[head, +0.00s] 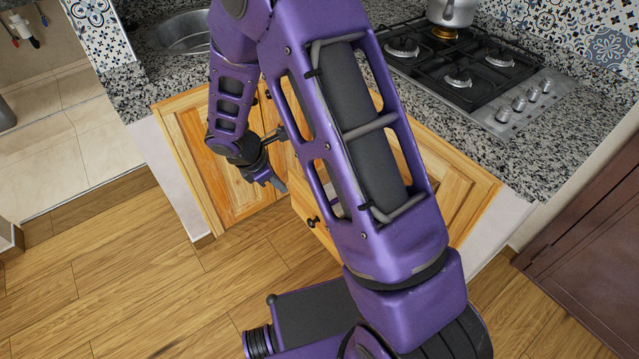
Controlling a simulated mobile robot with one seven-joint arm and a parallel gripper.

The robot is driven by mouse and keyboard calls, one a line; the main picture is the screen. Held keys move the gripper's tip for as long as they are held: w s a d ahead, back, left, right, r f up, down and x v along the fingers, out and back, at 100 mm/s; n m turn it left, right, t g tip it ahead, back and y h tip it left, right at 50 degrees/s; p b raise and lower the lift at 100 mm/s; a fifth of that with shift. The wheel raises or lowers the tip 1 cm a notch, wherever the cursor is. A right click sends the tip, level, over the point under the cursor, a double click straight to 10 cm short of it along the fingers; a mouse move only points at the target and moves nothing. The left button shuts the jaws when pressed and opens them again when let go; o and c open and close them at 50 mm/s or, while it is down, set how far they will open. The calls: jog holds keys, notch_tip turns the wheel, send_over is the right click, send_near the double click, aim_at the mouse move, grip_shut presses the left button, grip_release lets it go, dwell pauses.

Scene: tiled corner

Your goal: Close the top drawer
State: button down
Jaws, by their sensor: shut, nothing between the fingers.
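The wooden drawer (302,208) in the light wood cabinet juts out from the cabinet front. Its front has a small dark knob (313,222). My purple arm hides most of the drawer, so I cannot tell exactly how far it stands open. My gripper (277,183) is shut and empty. In the picture it is just left of the drawer front, in front of the left cabinet door (207,165). I cannot tell whether it touches the drawer.
A speckled granite counter (575,115) runs above the cabinet, with a gas hob (470,75), a kettle (452,12) and a sink (185,32). A dark red-brown door (590,260) stands at the right. Wooden floor (110,260) is clear at the left.

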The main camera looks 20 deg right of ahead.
notch_tip(320, 180, down, 3)
jog(key=s+n, duration=0.2)
jog(key=b, duration=0.2)
send_over(318, 211)
jog(key=s+a, duration=0.1)
jog(key=a, duration=0.2)
notch_tip(318, 211, down, 9)
jog(key=shift+r, duration=0.1)
jog(key=shift+w+d, duration=0.15)
jog(key=shift+d, duration=0.2)
jog(key=shift+d, duration=0.1)
